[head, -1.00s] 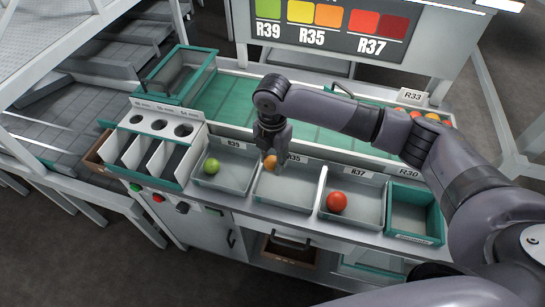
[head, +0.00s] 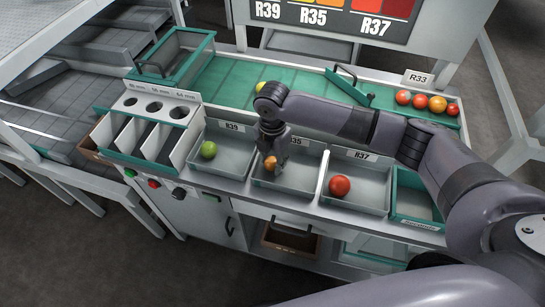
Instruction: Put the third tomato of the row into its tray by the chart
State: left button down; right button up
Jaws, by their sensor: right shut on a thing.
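My right gripper (head: 272,156) is shut on an orange tomato (head: 270,163), over the left part of the middle grey tray (head: 295,186). The tray's label is partly hidden by the gripper; its end reads 35. I cannot tell whether the tomato touches the tray floor. A green tomato (head: 208,149) lies in the R39 tray (head: 230,176) to the left. A red tomato (head: 340,186) lies in the R37 tray (head: 368,203) to the right. The colour chart (head: 335,20) stands behind and shows R39, R35 and R37. My left gripper is out of view.
Several red and orange tomatoes (head: 437,104) sit by the R33 sign (head: 418,77). A yellow one (head: 261,86) shows on the green belt (head: 225,90) behind my arm. A sizing box (head: 152,125) with round holes stands left, an empty green-rimmed tray (head: 417,205) right.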

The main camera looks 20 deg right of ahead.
jog(key=shift+f, duration=0.5)
dwell(0.7)
jog(key=o, duration=0.9)
jog(key=shift+c, duration=0.3)
jog(key=shift+c, duration=1.3)
notch_tip(320, 180, up, 7)
jog(key=p, duration=0.7)
